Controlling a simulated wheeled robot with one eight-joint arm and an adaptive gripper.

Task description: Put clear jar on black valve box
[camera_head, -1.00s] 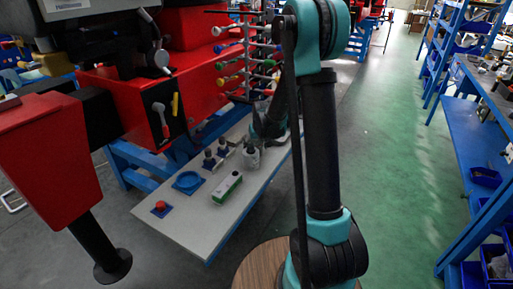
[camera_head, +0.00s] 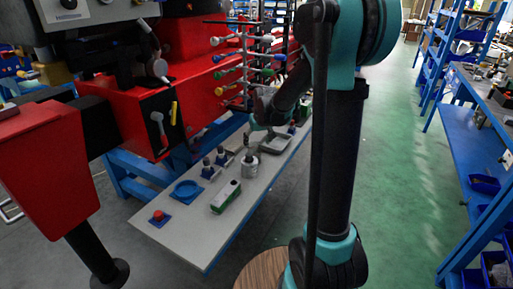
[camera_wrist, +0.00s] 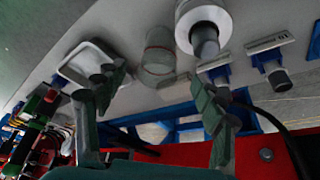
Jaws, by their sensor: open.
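The clear jar (camera_wrist: 160,52) stands on the grey board in the wrist view, between the pale tray (camera_wrist: 84,62) and a white cylinder (camera_wrist: 205,22). My gripper (camera_wrist: 162,96) is open and empty there, its fingers apart on either side below the jar in the picture. In the head view my gripper (camera_head: 256,128) hangs over the far part of the board; I cannot make out the jar there. Two small dark-topped fittings on blue bases, (camera_head: 208,168) and (camera_head: 221,156) in the head view, may include the black valve box; I cannot tell for sure.
A red machine (camera_head: 125,100) and a rack of coloured handles (camera_head: 245,70) stand behind. The green floor at right is clear.

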